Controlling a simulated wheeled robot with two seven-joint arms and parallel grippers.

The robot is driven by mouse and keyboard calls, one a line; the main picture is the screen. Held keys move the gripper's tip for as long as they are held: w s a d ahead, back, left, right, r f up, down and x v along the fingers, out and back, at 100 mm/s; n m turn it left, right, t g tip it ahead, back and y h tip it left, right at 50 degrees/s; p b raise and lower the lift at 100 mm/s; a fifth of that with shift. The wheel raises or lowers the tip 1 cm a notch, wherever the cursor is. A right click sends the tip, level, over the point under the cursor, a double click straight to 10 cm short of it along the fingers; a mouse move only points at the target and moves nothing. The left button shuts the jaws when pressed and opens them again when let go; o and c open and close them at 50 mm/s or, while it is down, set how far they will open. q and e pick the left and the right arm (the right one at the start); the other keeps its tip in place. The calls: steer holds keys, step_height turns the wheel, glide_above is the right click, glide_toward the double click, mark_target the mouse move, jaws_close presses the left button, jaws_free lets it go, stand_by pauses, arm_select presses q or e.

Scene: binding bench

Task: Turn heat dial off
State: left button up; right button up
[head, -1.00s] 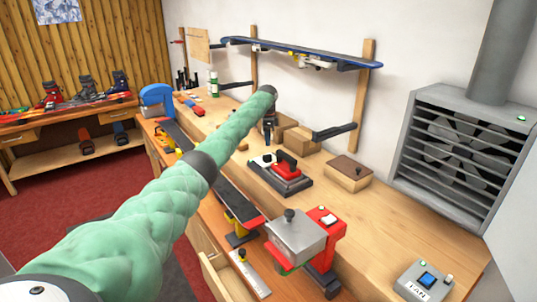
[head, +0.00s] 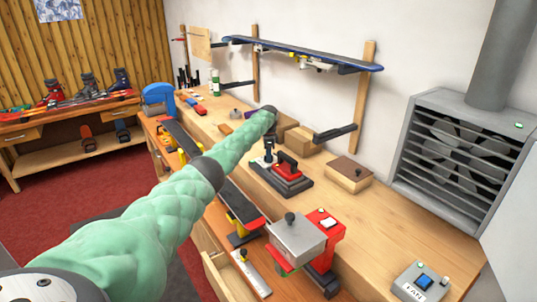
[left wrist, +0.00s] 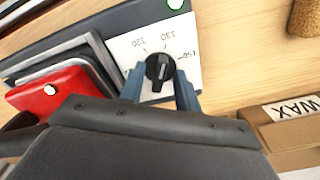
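My left gripper (left wrist: 160,76) is open, with one blue-grey finger on each side of the dial and small gaps visible. The dial's unit, with a red handle (left wrist: 42,95), also shows as a red and dark iron (head: 286,172) in the head view. There my left gripper (head: 268,152) hangs at its back left end. My right gripper is out of view.
A wooden box (head: 349,174) stands right of the iron, and cardboard boxes (head: 300,140) behind it. A grey and red machine (head: 297,240) stands in front. A switch box marked FAN (head: 422,285) and a vent fan (head: 455,155) are at right. Bare bench (head: 390,225) lies between.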

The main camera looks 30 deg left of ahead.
arm_select(q)
jaws_close()
